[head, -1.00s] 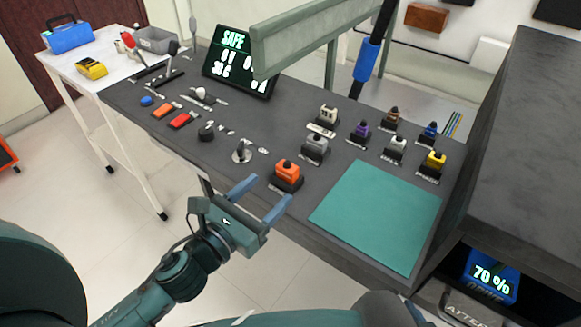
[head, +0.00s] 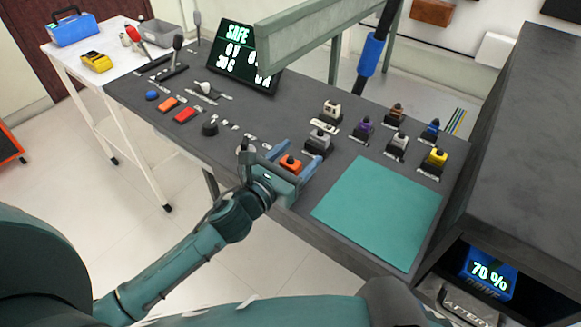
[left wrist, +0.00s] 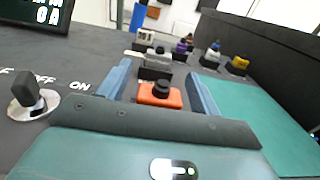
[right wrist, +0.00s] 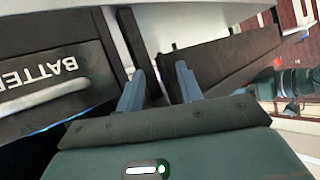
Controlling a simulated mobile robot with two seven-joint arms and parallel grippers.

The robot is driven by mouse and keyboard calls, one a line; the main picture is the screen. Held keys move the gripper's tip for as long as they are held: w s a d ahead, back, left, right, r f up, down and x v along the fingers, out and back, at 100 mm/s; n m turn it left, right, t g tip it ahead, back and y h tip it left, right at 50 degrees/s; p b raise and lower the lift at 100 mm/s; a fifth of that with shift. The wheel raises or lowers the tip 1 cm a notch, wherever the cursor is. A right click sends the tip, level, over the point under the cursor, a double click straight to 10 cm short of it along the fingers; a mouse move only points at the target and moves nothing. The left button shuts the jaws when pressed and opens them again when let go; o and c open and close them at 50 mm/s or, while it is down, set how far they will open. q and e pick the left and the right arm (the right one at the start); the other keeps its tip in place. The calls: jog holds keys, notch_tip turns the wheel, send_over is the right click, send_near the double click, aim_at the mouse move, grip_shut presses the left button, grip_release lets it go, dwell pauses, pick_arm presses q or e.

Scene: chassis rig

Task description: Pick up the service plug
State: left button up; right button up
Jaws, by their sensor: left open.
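The labels are too small to read, so I cannot tell by name which plug is the service plug. An orange plug with a dark knob (head: 290,164) stands upright in a dark socket near the console's front edge. It also shows in the left wrist view (left wrist: 160,96). My left gripper (head: 293,160) is open, with one finger on each side of the orange plug. A gap shows beside the plug in the left wrist view. My right gripper (right wrist: 160,85) is open and empty, beside the battery drawer; it is hidden in the head view.
Grey (head: 319,141), white (head: 331,111), purple (head: 364,128) and yellow (head: 435,158) plugs stand behind and to the right. A teal mat (head: 378,212) lies empty right of the orange plug. A pale green beam (head: 320,38) crosses above the console.

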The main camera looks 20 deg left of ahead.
pick_arm(q)
jog(key=c, duration=1)
jog(key=shift+c, duration=0.4)
jog(key=shift+r, duration=0.1)
